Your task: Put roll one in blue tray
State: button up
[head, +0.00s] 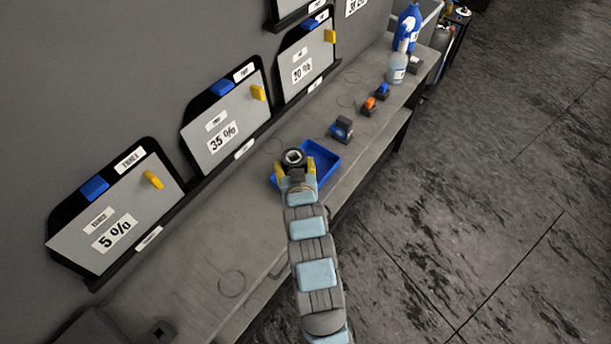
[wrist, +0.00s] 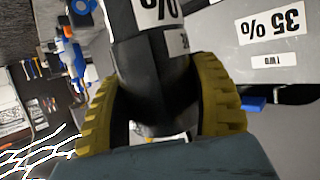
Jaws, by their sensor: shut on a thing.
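My gripper (head: 294,171) has yellow fingers and is shut on a dark roll (head: 294,157). In the wrist view the black roll (wrist: 153,70) sits between the two ribbed fingers and has white labels with a partly cut-off percent figure; I cannot read its number. In the head view only the round end of the roll shows, pointing up. The blue tray (head: 326,155) is on the grey bench; my gripper and the roll cover its left part from this angle. I cannot tell the height of the roll over the tray.
Sample boards marked 5% (head: 112,222), 35% (head: 224,127) and 20% (head: 303,66) lean along the wall. A dark block (head: 342,129), small orange (head: 369,104) and blue tools, and spray bottles (head: 397,68) stand farther along the bench. The near bench is mostly clear.

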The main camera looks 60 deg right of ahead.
jog(key=shift+d, duration=0.4)
jog(key=w+d+f+p, duration=0.2)
jog(key=w+d+f, duration=0.1)
jog(key=d+f, duration=1)
jog(key=shift+w+p, duration=0.3)
jog(key=shift+f, duration=0.1)
jog(key=o, duration=1.3)
jog(key=shift+c, duration=0.2)
jog(key=shift+a, duration=0.1)
